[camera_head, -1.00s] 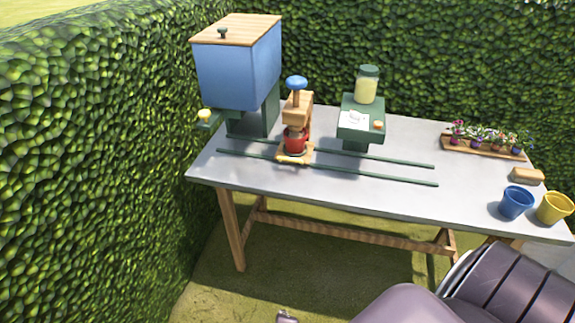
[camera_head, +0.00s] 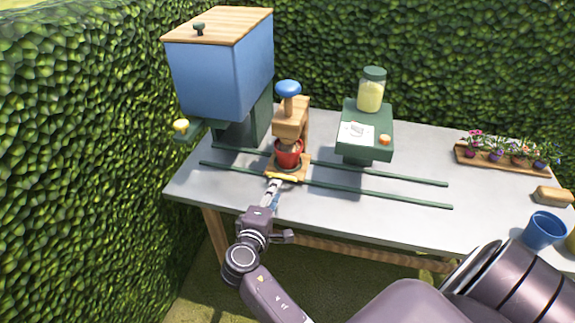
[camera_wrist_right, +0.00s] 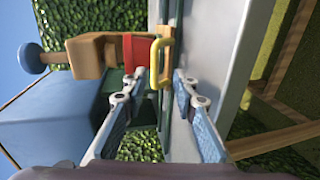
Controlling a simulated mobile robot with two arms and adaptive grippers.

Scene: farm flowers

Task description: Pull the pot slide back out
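The pot slide (camera_head: 276,172) is a small wooden board under a wooden press (camera_head: 290,118) with a blue knob. A red pot (camera_head: 289,157) stands on it. The slide's yellow handle (camera_head: 284,179) faces me at its front edge. My right gripper (camera_head: 273,191) reaches over the table's front edge, close in front of the handle. In the right wrist view, this gripper (camera_wrist_right: 157,80) is open, with the yellow handle (camera_wrist_right: 154,63) just ahead, between the line of its fingers. It does not visibly grip the handle. My left gripper is not in view.
Green rails (camera_head: 375,193) run along the table (camera_head: 415,222). A blue hopper (camera_head: 222,75) stands left, a green stand (camera_head: 370,118) with a yellow jar right of the press. A flower tray (camera_head: 500,160), a brush (camera_head: 553,195) and a blue pot (camera_head: 544,230) are at right.

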